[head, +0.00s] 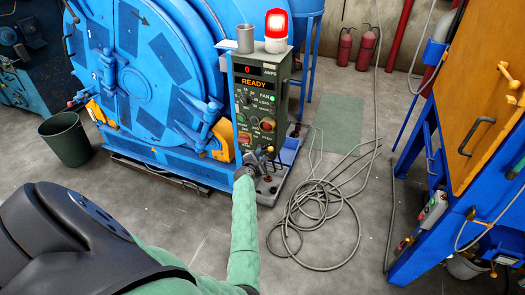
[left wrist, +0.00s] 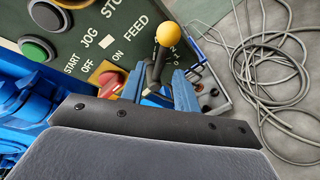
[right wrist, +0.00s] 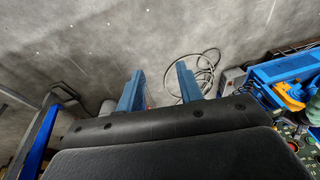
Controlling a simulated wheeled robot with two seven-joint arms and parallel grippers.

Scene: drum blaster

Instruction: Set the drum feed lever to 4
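The drum feed lever is a dark shaft with a yellow ball knob (head: 269,150) low on the green control panel (head: 243,75). In the left wrist view the knob (left wrist: 168,34) stands beside the FEED lettering (left wrist: 134,26). My left gripper (head: 257,163) is at the lever's base area; its two blue fingers (left wrist: 159,82) are apart, one on each side of the shaft, with gaps showing. Contact with the shaft cannot be told. My right gripper (right wrist: 159,85) is open and empty over the floor, outside the head view.
A lit red beacon (head: 277,25) and a grey cup (head: 245,39) top the panel. The blue drum machine (head: 150,75) stands left of it. A coiled grey cable (head: 318,210) lies on the floor at right, before a blue and orange cabinet (head: 470,120).

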